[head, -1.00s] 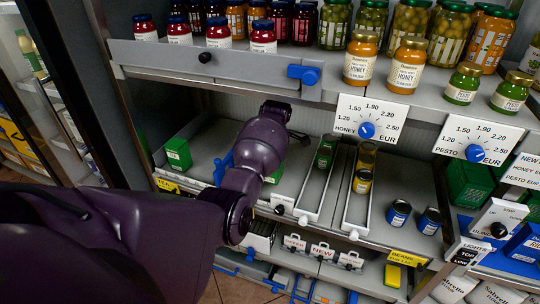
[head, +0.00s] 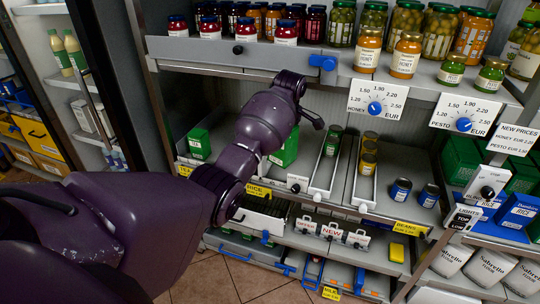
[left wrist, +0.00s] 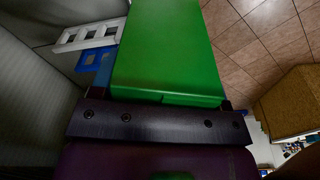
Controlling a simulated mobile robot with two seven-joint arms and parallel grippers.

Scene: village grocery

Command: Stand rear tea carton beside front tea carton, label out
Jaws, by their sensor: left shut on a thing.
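One green tea carton (head: 199,143) stands upright at the left end of the middle shelf; I cannot read a label on it. A second green carton (head: 286,150) shows partly behind my left arm, to the right of the first and apart from it. In the left wrist view, my left gripper (left wrist: 157,108) is shut on a green carton (left wrist: 170,48), whose plain green face is towards the camera. My left fingers are hidden in the head view. I cannot tell whether the held carton touches the shelf. My right gripper is not in view.
Price dials (head: 376,108) hang at the right. Shelf room shows between the cartons.

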